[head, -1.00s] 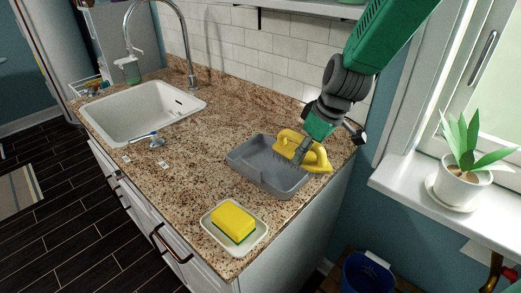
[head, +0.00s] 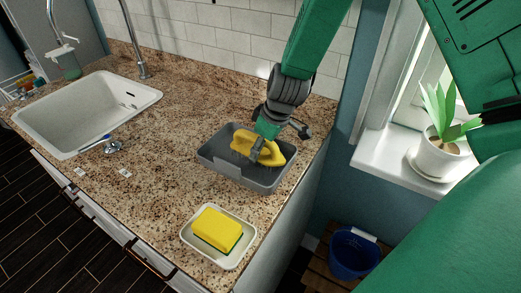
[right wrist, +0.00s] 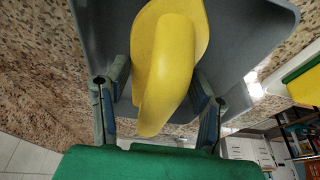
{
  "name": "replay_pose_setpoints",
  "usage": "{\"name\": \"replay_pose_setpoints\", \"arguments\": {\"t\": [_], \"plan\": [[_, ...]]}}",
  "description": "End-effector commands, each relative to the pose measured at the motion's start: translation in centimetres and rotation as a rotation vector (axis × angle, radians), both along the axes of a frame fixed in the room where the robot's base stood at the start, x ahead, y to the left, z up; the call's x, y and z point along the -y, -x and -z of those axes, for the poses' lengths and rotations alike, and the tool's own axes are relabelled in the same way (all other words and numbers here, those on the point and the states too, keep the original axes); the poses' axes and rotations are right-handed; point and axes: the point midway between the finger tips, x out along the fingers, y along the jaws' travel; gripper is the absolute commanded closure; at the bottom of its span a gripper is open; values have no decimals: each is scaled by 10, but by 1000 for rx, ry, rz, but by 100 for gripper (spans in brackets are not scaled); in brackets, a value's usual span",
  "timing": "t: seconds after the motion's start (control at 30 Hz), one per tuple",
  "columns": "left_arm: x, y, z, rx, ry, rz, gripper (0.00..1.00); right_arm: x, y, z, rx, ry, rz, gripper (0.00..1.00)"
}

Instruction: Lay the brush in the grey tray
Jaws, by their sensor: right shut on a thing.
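The yellow brush (head: 273,156) is inside the outline of the grey tray (head: 225,169) in the head view, near its right half. I cannot tell whether its bristles touch the tray floor. My right gripper (head: 256,146) is shut on the brush's handle from above. In the right wrist view the yellow handle (right wrist: 165,70) lies between the two fingers of the gripper (right wrist: 160,97), with the tray (right wrist: 252,32) behind it. My left gripper is not in view.
A white dish (head: 190,238) with a yellow sponge (head: 216,229) stands in front of the tray. The sink (head: 90,110) and a blue-handled brush (head: 100,144) are at left. A potted plant (head: 438,155) is on the sill; a blue bucket (head: 352,256) stands below.

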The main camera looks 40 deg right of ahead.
Motion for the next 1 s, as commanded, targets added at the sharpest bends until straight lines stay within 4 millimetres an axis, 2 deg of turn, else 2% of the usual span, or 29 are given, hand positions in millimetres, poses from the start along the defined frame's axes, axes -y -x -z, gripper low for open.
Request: {"name": "replay_pose_setpoints", "arguments": {"t": [0.1,0.43,0.47,0.5,0.83,1.0], "plan": [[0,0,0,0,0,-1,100,-3,0,12,0,2,-1,77],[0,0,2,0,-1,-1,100,1,-1,17,1,-1,-1,77],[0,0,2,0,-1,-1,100,1,-1,16,1,-1,0,39],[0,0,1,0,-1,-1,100,2,-1,16,1,-1,0,29],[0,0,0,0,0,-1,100,1,-1,14,1,-1,-1,29],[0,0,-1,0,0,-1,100,1,3,-5,3,2,-1,29]]}}
